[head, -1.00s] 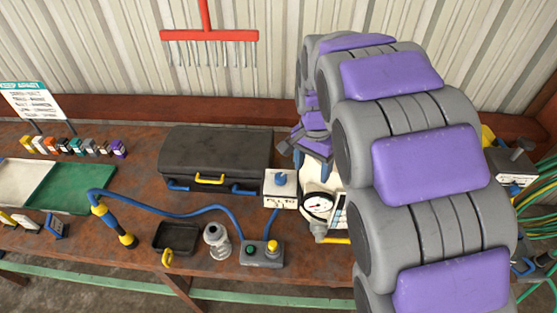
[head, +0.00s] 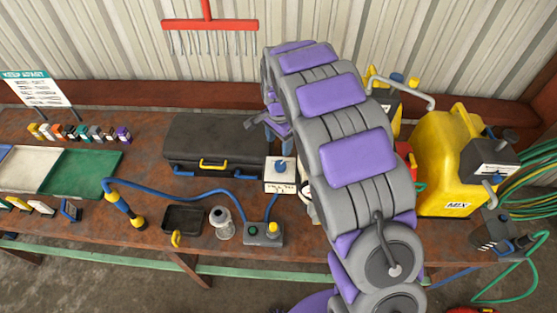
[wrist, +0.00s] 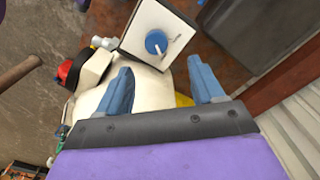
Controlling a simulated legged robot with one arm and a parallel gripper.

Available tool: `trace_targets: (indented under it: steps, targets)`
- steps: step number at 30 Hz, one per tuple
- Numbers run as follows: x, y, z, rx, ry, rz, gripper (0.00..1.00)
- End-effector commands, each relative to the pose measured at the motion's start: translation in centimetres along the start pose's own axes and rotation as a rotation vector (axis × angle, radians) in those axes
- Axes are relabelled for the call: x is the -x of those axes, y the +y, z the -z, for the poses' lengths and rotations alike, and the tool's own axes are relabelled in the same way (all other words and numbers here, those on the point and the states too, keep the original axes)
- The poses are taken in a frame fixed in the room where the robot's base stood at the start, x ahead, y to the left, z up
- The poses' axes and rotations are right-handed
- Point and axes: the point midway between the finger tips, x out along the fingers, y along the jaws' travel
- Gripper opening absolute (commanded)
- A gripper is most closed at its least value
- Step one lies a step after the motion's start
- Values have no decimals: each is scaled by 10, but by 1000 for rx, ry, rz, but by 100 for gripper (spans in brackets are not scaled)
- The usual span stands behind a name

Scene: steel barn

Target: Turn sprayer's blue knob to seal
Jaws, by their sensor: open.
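The blue knob (head: 283,166) sits on a white box (head: 278,187) with dark lettering, near the middle of the bench. In the wrist view the knob (wrist: 156,42) has a pale pointer line and stands on the box's white face (wrist: 140,22). A rounded white body (wrist: 150,82), probably the sprayer, lies below the box there. My gripper (wrist: 162,76) is open, with blue fingers spread and nothing between them gripped. The knob is beyond the fingertips, apart from them. In the head view my arm hides most of the white body.
A black toolbox (head: 217,147) stands left of the white box. A yellow MIX container (head: 447,160) stands at right.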

Motion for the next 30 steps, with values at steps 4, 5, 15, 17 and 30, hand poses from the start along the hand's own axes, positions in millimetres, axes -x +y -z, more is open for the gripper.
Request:
trace_targets:
  steps: [4, 5, 15, 17, 30]
  targets:
    - [-31, 4, 1, 0, -6, -7, 67]
    - [-37, 4, 1, 0, -5, -6, 67]
    - [-92, 1, -2, 0, 0, -5, 67]
    - [-96, 0, -2, 0, 1, -3, 67]
    - [-105, 3, 0, 0, -1, -1, 65]
